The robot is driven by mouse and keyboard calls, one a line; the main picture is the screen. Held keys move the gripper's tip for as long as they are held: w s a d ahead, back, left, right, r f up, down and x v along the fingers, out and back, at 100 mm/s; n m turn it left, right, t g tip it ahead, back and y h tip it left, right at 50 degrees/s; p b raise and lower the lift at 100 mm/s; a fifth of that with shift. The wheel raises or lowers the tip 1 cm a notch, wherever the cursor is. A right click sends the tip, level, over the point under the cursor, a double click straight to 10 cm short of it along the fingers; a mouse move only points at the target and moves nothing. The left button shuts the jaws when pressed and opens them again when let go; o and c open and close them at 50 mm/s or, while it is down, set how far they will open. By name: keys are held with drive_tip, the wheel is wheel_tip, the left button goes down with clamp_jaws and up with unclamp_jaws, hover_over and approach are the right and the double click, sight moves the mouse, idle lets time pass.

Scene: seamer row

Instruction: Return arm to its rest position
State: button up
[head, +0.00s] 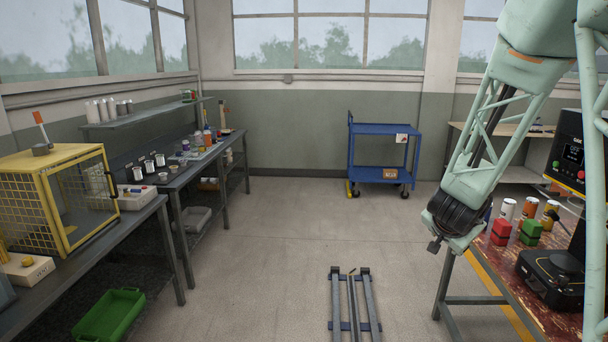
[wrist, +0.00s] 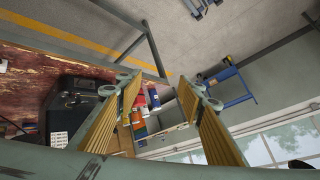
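My gripper (wrist: 159,83) shows in the wrist view as two fingers with ribbed yellow pads. The fingers stand well apart and nothing is held between them. Cans and blocks show through the gap, farther off. In the head view my pale green arm hangs down at the right, with a black joint low beside the red-brown worktable (head: 556,322). I cannot make out my gripper's fingers in that view.
A blue cart (head: 384,129) stands at the back wall. A yellow cage (head: 25,205) is on the left bench. The middle floor is mostly clear, except grey rails (head: 337,305).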

drive_tip(key=s+a+r+n+y, duration=0.3)
drive_tip(key=s+a+r, duration=0.4)
drive_tip(key=s+a, duration=0.2)
drive_tip(key=s+a+r+n+y, duration=0.2)
drive_tip(key=s+a+r+n, duration=0.2)
drive_tip(key=s+a+r, duration=0.45)
drive_tip(key=s+a+n+g, duration=0.1)
drive_tip(key=s+n+g, duration=0.1)
drive_tip(key=s, duration=1.4)
drive_tip(key=s+a+r+n+g, duration=0.1)
drive_tip(key=s+a+n+g, duration=0.1)
drive_tip(key=s, duration=1.4)
drive_tip(key=shift+s+n, duration=0.2)
drive_tip(key=shift+n, duration=0.3)
drive_tip(key=shift+f, duration=0.15)
drive_tip(key=shift+f+b, duration=0.4)
drive_tip(key=shift+f, duration=0.1)
drive_tip(key=shift+r, duration=0.1)
